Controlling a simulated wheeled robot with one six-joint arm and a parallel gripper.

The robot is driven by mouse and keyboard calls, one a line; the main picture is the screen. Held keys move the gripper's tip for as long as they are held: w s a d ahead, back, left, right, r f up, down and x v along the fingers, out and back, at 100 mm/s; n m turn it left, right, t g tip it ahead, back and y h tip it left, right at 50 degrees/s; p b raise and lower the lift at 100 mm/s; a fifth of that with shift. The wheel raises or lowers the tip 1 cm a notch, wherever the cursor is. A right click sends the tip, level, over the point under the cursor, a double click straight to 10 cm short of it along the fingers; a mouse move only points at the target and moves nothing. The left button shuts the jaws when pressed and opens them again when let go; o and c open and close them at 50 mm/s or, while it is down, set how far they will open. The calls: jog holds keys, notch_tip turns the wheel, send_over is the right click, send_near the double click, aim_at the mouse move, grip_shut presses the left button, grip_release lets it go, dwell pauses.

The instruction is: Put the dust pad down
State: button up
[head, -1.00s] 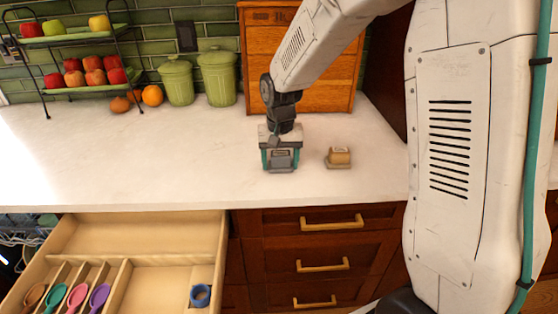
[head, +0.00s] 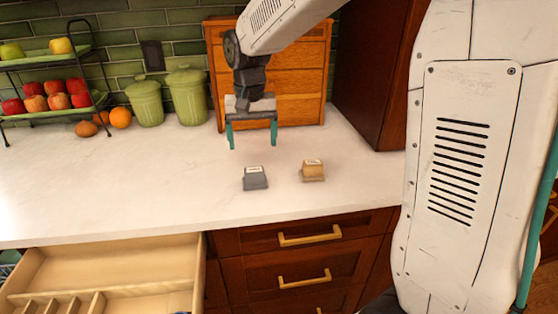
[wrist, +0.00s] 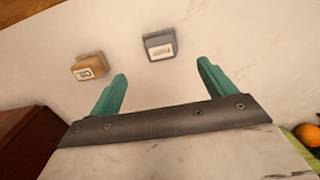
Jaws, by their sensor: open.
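A grey pad (head: 255,178) with a white label on top lies on the white counter, left of a tan block (head: 313,171) that also has a label. I cannot read either label, so I cannot tell which is the dust pad by name. My gripper (head: 252,146) is open and empty, with teal fingers, raised above and behind the grey pad and apart from it. In the wrist view the grey pad (wrist: 160,45) lies beyond the spread fingertips (wrist: 162,72), and the tan block (wrist: 89,67) lies to its left.
An open drawer (head: 110,268) with dividers juts out at the lower left. Green canisters (head: 187,95), oranges and a fruit rack (head: 65,110) stand at the back left. A wooden chest (head: 300,85) stands behind my gripper. The counter's left part (head: 110,185) is clear.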

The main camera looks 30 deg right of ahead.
jog(key=s+d+r+n, duration=0.1)
jog(key=s, duration=1.4)
jog(key=s+d+r+n+t, duration=0.1)
jog(key=s+d+r+n, duration=0.1)
jog(key=s, duration=1.3)
jog(key=shift+n, duration=0.3)
jog(key=shift+r, duration=0.1)
